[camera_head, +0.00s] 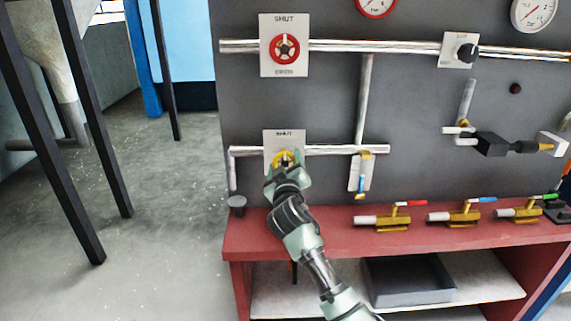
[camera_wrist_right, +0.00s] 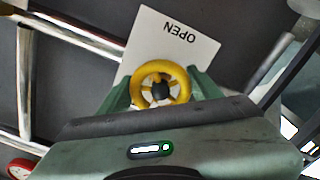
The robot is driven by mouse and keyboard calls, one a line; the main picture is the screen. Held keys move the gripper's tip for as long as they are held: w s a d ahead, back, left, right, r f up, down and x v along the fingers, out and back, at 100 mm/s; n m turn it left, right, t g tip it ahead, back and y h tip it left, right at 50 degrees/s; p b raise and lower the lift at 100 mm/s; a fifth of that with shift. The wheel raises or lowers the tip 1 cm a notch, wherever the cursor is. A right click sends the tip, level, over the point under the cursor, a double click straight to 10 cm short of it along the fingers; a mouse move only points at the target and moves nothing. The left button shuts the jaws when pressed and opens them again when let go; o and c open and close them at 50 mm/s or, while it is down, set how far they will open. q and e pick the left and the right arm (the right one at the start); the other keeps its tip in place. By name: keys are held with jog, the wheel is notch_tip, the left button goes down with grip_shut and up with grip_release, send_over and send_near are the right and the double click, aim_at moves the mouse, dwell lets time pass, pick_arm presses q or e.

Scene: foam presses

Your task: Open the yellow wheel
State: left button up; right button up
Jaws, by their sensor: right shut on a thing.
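The yellow wheel (camera_head: 285,158) sits on a white plate (camera_head: 284,137) on the lower pipe of the grey panel. The plate reads SHUT above the wheel. In the right wrist view the yellow wheel (camera_wrist_right: 161,85) shows between the two green fingers, with OPEN on the plate (camera_wrist_right: 172,40) beyond it. My right gripper (camera_head: 287,166) is at the wheel and shut on its rim; it also shows in the right wrist view (camera_wrist_right: 163,93). The gripper hides the lower part of the wheel in the head view. My left gripper is not in view.
A red wheel (camera_head: 285,48) is on the upper pipe. Several valves with coloured levers (camera_head: 388,218) stand along the red bench (camera_head: 333,240). The floor at left is clear between dark posts (camera_head: 50,150).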

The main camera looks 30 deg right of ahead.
jog(key=n+p, duration=0.1)
jog(key=n, duration=0.1)
jog(key=n+p, duration=0.1)
jog(key=p, duration=0.1)
jog(key=shift+r+n, duration=0.2)
jog(key=shift+n, duration=0.2)
jog(key=n+p, duration=0.3)
jog(key=n, duration=0.2)
jog(key=shift+n, duration=0.3)
jog(key=n+p, duration=0.3)
jog(key=n, duration=0.1)
jog(key=shift+r, duration=0.1)
jog(key=shift+n+p, duration=1.25)
jog(key=shift+n, duration=0.95)
jog(key=o, duration=1.4)
